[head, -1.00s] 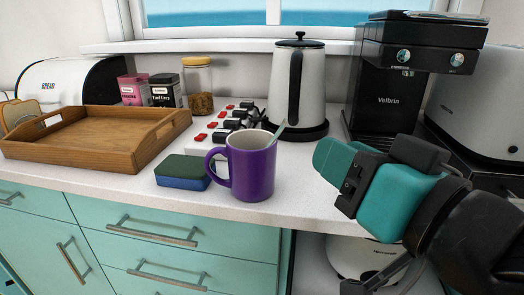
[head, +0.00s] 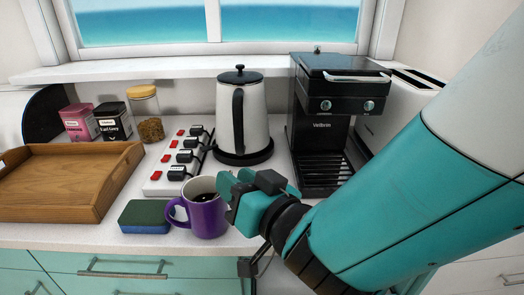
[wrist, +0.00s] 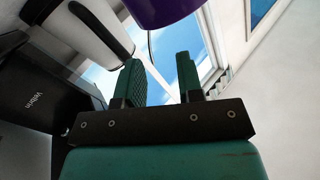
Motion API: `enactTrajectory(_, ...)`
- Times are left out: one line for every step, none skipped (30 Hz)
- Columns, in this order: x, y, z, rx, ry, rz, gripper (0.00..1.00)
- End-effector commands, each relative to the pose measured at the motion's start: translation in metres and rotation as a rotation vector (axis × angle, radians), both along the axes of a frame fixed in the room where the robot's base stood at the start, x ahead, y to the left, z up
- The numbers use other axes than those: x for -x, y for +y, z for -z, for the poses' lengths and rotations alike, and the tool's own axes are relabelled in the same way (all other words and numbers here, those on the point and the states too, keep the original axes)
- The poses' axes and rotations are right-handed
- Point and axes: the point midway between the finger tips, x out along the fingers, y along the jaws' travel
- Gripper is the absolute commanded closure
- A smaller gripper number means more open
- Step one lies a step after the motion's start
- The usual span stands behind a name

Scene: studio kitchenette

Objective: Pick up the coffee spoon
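The purple mug (head: 207,219) stands upright on the counter near its front edge, with dark contents inside. Its underside or side shows at the top of the wrist view (wrist: 160,8). In the head view the spoon is mostly hidden by my gripper (head: 230,188), which is at the mug's right rim. My gripper's two green fingers (wrist: 160,75) are apart, and neither visibly touches the handle.
A green and blue sponge (head: 145,216) lies left of the mug. Behind are a power strip (head: 181,160), a kettle (head: 252,115) and a coffee machine (head: 325,120). A wooden tray (head: 65,180) is at left. Little free counter lies around the mug.

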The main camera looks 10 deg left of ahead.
Motion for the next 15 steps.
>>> enactTrajectory(-0.002, 0.002, -0.002, 0.002, 0.002, 0.001, 0.66)
enactTrajectory(-0.004, 0.003, -0.002, 0.002, 0.002, 0.001, 0.66)
enactTrajectory(-0.007, 0.006, -0.003, 0.003, 0.002, 0.001, 0.66)
enactTrajectory(-0.009, 0.007, -0.003, 0.004, 0.003, 0.002, 0.66)
enactTrajectory(-0.012, 0.010, -0.004, 0.004, 0.003, 0.002, 0.66)
enactTrajectory(-0.015, 0.013, -0.004, 0.004, 0.003, 0.002, 0.66)
enactTrajectory(-0.018, 0.015, -0.004, 0.004, 0.003, 0.002, 0.66)
enactTrajectory(-0.020, 0.017, -0.003, 0.004, 0.003, 0.003, 0.66)
enactTrajectory(-0.023, 0.019, -0.003, 0.003, 0.002, 0.002, 0.66)
enactTrajectory(-0.025, 0.022, -0.003, 0.002, 0.002, 0.001, 0.66)
enactTrajectory(-0.027, 0.025, -0.003, 0.001, 0.002, 0.001, 0.66)
enactTrajectory(-0.029, 0.028, -0.002, 0.002, 0.001, 0.000, 0.66)
enactTrajectory(-0.030, 0.030, -0.002, 0.002, 0.002, 0.001, 0.66)
enactTrajectory(-0.032, 0.032, -0.001, 0.002, 0.001, 0.000, 0.66)
enactTrajectory(-0.033, 0.033, 0.000, 0.002, 0.001, 0.000, 0.66)
